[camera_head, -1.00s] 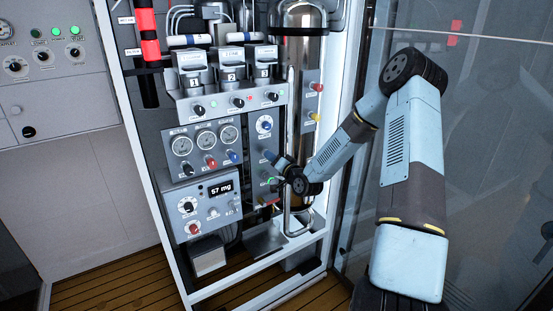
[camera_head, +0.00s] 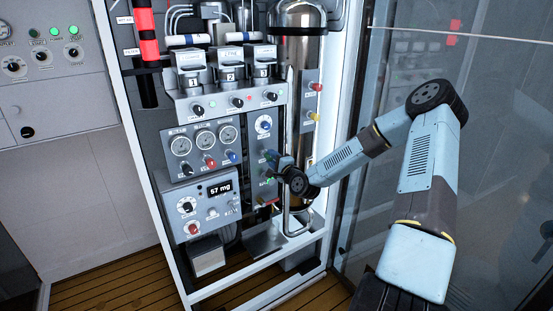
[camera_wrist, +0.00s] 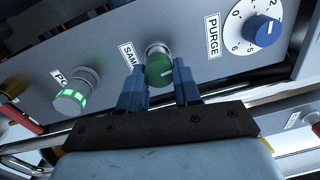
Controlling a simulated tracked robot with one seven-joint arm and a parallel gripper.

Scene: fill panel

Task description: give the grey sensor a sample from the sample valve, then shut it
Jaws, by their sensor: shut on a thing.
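The sample valve is a green knob (camera_wrist: 158,70) with a white pointer line, on the grey panel in the wrist view. Its label (camera_wrist: 128,54) begins "SAM"; a finger covers the rest. My gripper (camera_wrist: 160,82) has its blue fingers on either side of the knob, shut on it. In the head view my gripper (camera_head: 273,162) is at the narrow panel right of the gauges, and the knob is too small to make out clearly. A display (camera_head: 220,189) reads 57 mg. Several numbered units (camera_head: 228,72) stand above; I cannot tell which thing is the grey sensor.
A blue PURGE dial (camera_wrist: 262,29) sits right of the knob in the wrist view, and a green-lit button (camera_wrist: 72,98) left of it. A steel cylinder (camera_head: 304,100) stands behind my gripper. Glass (camera_head: 490,110) lies to the right of my arm.

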